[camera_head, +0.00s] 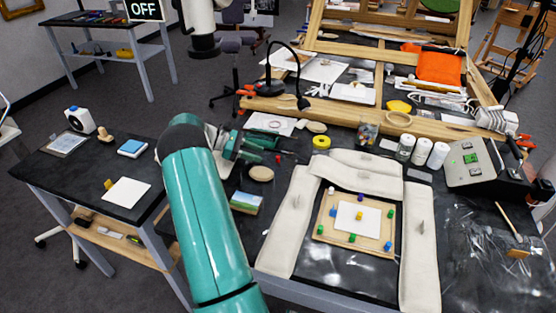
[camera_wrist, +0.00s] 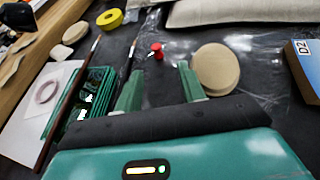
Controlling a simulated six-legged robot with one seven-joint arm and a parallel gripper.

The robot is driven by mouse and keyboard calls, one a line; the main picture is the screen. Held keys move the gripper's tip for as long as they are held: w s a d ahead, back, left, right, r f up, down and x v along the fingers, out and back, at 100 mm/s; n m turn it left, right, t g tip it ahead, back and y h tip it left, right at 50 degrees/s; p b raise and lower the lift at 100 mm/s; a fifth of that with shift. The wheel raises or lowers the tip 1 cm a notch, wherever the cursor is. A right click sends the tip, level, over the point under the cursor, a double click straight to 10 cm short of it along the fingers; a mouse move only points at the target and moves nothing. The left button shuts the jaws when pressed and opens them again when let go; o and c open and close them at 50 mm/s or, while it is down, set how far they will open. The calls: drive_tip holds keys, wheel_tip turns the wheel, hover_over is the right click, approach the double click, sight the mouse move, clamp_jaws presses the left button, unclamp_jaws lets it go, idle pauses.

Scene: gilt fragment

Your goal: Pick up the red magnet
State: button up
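The red magnet (camera_wrist: 156,50) is a small knob-shaped piece on the dark table top in the wrist view, just beyond my fingertips and roughly between their lines. In the head view it shows as a small red spot (camera_head: 278,160) just right of my gripper (camera_head: 258,155). In the wrist view my gripper (camera_wrist: 158,82) is open, with two green fingers apart and nothing between them. The fingers look apart from the magnet. The height of the fingertips over the table is hard to tell.
A round beige disc (camera_wrist: 215,70) lies close to the right finger. A green tray (camera_wrist: 88,95) and thin brushes (camera_wrist: 70,100) lie left. A yellow tape roll (camera_head: 321,142) lies beyond. A board (camera_head: 325,232) with coloured magnets sits between pale padded weights (camera_head: 290,225).

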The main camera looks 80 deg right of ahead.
sight(271, 161)
drive_tip(key=x, duration=0.6)
drive_tip(key=shift+d+r, duration=0.15)
drive_tip(key=shift+r, duration=0.05)
clamp_jaws()
